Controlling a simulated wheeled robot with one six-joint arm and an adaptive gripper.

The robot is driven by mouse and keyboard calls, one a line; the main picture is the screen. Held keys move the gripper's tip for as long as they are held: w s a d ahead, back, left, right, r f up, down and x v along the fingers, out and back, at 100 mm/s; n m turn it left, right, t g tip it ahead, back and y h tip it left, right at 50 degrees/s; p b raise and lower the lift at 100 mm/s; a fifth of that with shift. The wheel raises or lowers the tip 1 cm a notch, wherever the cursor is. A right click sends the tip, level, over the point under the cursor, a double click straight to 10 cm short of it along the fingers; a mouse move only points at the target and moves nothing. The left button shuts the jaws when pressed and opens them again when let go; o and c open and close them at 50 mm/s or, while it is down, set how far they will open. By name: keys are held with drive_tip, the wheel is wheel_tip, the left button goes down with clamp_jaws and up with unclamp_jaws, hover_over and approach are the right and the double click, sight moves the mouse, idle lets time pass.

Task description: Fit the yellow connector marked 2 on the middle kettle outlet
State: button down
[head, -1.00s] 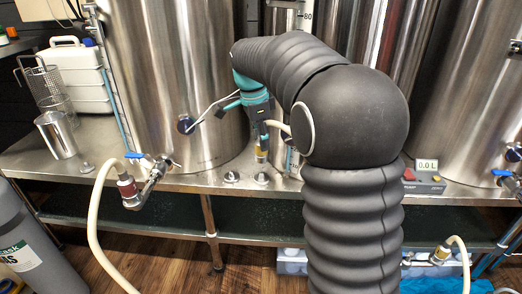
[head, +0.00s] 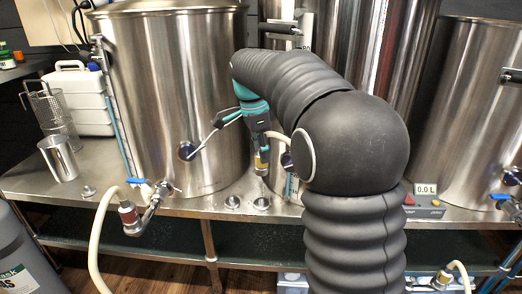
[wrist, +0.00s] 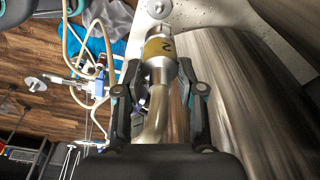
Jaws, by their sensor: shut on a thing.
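The yellow connector (wrist: 160,48), with a 2 on its band, is in the middle of the wrist view. Its pale hose (wrist: 154,122) bends back toward me. My gripper (wrist: 158,76) is shut on the connector, one finger on each side. In the head view the connector (head: 262,160) hangs below the teal wrist, over the bench between the left and middle kettles. The middle kettle (head: 385,45) stands behind my arm, which hides much of its lower part. I cannot make out its outlet.
The left kettle (head: 165,70) has a valve with a red-banded connector and hose (head: 128,213) at its front. A right kettle (head: 480,100) stands past a display box (head: 425,205). Small steel feet (head: 232,202) stand on the bench (head: 195,208). A metal cup (head: 58,160) is far left.

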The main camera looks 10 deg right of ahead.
drive_tip(key=shift+r+p, duration=1.35)
drive_tip(key=shift+r, duration=0.3)
